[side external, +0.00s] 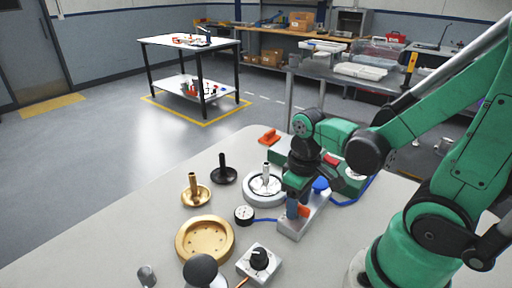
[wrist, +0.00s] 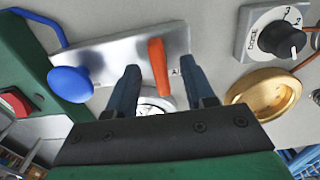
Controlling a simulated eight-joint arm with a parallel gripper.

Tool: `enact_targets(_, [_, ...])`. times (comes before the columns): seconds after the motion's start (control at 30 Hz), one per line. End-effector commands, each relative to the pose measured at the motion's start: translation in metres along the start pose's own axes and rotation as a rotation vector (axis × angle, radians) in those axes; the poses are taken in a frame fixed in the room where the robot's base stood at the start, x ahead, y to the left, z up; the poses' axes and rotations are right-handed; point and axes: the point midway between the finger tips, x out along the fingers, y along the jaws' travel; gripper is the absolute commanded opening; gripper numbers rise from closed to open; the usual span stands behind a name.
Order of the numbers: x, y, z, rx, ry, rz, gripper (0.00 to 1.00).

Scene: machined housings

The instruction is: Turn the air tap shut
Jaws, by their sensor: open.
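The air tap looks to be the orange lever (wrist: 159,66) on a grey metal block (wrist: 178,37). In the side view the lever (side external: 304,211) shows low beside my gripper, on the block (side external: 291,229). My gripper (wrist: 161,68) is open and points down over the block, with one finger on each side of the lever in the wrist view. I cannot tell whether either finger touches it. A blue knob (wrist: 70,84) sits on the same block; it also shows in the side view (side external: 320,184). My gripper partly hides the block in the side view.
A small gauge (side external: 244,215) with a blue hose stands beside the block. A dial box (side external: 259,262), a brass dish (side external: 205,240) and several stemmed parts stand left and in front. A green housing with a red button (wrist: 14,102) lies close.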

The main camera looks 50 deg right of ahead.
Motion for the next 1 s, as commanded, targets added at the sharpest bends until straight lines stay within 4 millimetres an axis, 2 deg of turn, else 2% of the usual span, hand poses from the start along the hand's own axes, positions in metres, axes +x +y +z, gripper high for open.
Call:
enact_targets(0.17, [0.0000, 0.0000, 0.0000, 0.000, 0.000, 0.000, 0.47])
enact_targets(0.2, [0.0000, 0.0000, 0.0000, 0.000, 0.000, 0.000, 0.45])
enact_targets(0.37, [-0.0001, 0.0000, 0.0000, 0.000, 0.000, 0.000, 0.00])
enact_targets(0.77, [-0.0001, 0.0001, -0.0001, 0.030, 0.000, 0.000, 0.00])
enact_targets(1.0, [0.0002, 0.0001, -0.0003, 0.153, 0.000, -0.001, 0.00])
